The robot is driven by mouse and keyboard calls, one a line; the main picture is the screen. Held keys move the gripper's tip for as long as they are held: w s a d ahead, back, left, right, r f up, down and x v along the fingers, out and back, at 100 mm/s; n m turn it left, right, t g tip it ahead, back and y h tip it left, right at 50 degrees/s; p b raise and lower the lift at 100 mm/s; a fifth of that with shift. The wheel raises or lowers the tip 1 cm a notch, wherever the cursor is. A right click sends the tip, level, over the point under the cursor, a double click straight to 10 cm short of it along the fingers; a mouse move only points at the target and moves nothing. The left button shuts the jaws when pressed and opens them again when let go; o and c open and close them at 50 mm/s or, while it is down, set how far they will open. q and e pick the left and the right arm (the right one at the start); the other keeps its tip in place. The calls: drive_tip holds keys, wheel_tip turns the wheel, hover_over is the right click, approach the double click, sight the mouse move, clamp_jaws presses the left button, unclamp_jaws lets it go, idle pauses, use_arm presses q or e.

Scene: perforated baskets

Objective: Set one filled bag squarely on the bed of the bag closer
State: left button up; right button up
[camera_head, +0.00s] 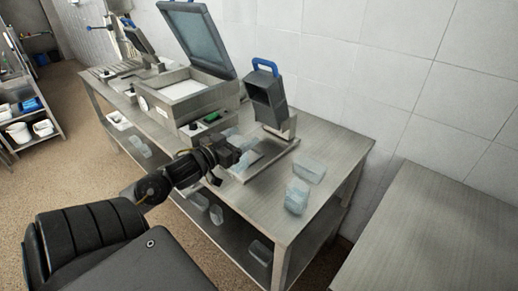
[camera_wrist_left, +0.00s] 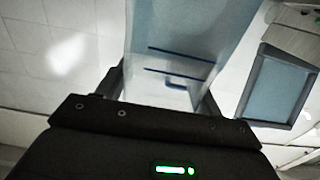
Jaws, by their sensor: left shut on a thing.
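The bag closer (camera_head: 265,98) stands on the steel table, its blue-handled head raised above a low flat bed (camera_head: 270,152). My left gripper (camera_head: 238,156) is at the bed's left edge. It is shut on a clear, pale-blue filled bag (camera_wrist_left: 178,55), which shows between the fingers in the left wrist view with dark blue lines across it. In the head view the held bag is small and partly hidden by the gripper, so I cannot tell whether it touches the bed. Two other filled bags, one (camera_head: 309,169) behind the other (camera_head: 296,197), lie right of the closer. My right gripper is not in view.
A larger machine with an open lid (camera_head: 198,38) stands left of the closer. The table (camera_head: 335,143) has bare room at its right end. Several bags lie on the lower shelf (camera_head: 232,238). A second bare table (camera_head: 425,235) is at right, below the tiled wall.

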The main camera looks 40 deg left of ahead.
sight(243, 156)
use_arm(q)
drive_tip(key=shift+s+a+r, duration=0.45)
drive_tip(key=shift+s+a, duration=0.15)
drive_tip(key=shift+a, duration=0.2)
drive_tip(key=shift+s+a+r, duration=0.4)
drive_tip(key=shift+s+a, duration=0.15)
drive_tip(key=shift+a, duration=0.25)
drive_tip(key=d+f+h, duration=0.1)
drive_tip(key=d+f, duration=0.2)
drive_tip(key=d+f+m+h, duration=0.1)
drive_tip(key=d+f, duration=0.2)
drive_tip(key=shift+d+m+h, duration=0.3)
drive_tip(key=d+f+m+g+h, duration=0.2)
drive_tip(key=d+h, duration=0.4)
drive_tip(key=d, duration=1.6)
drive_tip(key=shift+w+f+m+h, duration=0.3)
drive_tip(key=shift+w+f+m, duration=0.15)
drive_tip(key=shift+m, duration=0.75)
